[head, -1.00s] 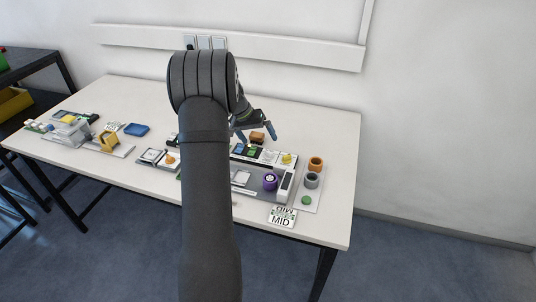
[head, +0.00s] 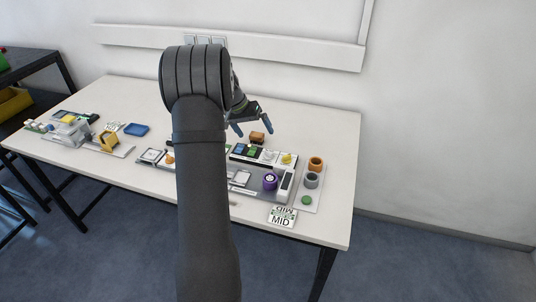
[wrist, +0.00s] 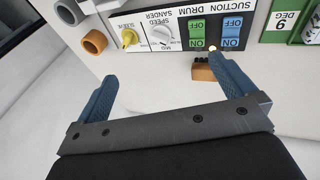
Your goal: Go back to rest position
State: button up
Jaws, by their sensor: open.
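My gripper (head: 252,128) is open and empty above the back of the white table. Its two blue fingers also show wide apart in the wrist view (wrist: 158,85). Ahead of them is the control panel (wrist: 175,28) with a yellow sleeve knob, a white speed dial, a green drum switch and a blue suction switch. A small brown block (wrist: 203,72) lies beside the panel, near one fingertip. It also shows just below the gripper in the head view (head: 257,138). My arm hides part of the table's middle.
A purple round part (head: 270,181), an orange ring (head: 316,163) and a grey ring (head: 312,180) stand at the right. A MID card (head: 281,221) lies near the front edge. A blue tray (head: 137,129) and a small machine (head: 70,130) are at the left. The table's back right is clear.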

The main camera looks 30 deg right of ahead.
jog(key=v, duration=0.6)
jog(key=shift+r, duration=0.25)
